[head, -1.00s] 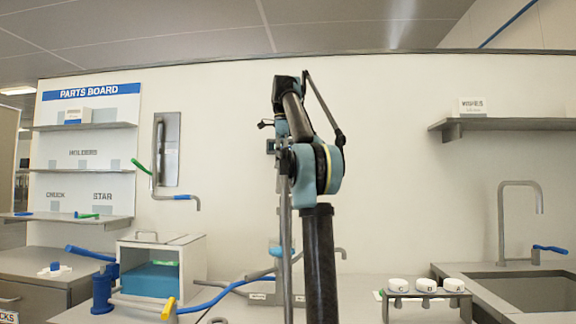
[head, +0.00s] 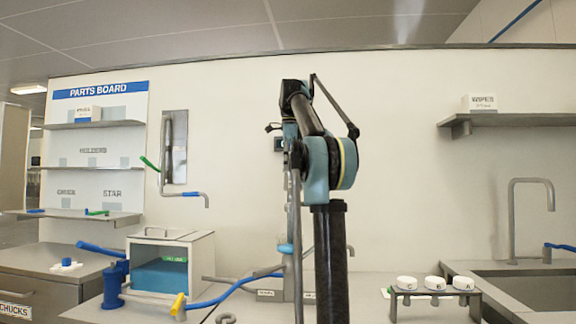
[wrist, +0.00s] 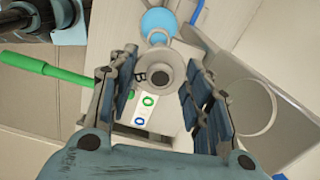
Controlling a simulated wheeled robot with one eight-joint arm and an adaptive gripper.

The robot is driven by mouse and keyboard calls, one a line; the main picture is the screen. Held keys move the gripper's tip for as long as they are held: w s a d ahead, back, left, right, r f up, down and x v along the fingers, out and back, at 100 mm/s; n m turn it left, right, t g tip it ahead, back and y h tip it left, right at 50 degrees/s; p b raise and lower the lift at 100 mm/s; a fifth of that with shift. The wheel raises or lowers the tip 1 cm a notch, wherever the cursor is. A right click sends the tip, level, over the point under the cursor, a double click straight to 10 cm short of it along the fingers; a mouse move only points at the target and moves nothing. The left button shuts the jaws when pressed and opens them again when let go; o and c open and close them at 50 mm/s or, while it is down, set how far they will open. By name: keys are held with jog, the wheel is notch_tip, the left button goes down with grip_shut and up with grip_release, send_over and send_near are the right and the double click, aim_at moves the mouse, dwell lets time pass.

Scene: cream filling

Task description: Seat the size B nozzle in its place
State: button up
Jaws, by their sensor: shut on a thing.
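The fingers are shut on this nozzle. A light blue round part (wrist: 160,21) lies just beyond it, and I cannot tell whether they touch. In the head view my arm hides most of the gripper and the nozzle. The arm stands in front of the grey bench fixture (head: 268,293), which carries small labels.
A rack (head: 436,300) with white round pieces marked C, B and A stands right, beside the sink (head: 540,293). A clear-fronted box (head: 172,262) and blue-handled levers stand left.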

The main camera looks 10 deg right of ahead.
aim_at(290, 194)
jog(key=shift+f, duration=0.85)
jog(key=shift+s+f, duration=0.1)
jog(key=shift+f, duration=1.05)
dwell(0.9)
jog(key=shift+f, duration=0.7)
jog(key=shift+f, duration=0.35)
jog(key=shift+f, duration=0.25)
jog(key=shift+f, duration=0.4)
jog(key=shift+f, duration=0.35)
jog(key=shift+f, duration=1.4)
jog(key=shift+f, duration=0.25)
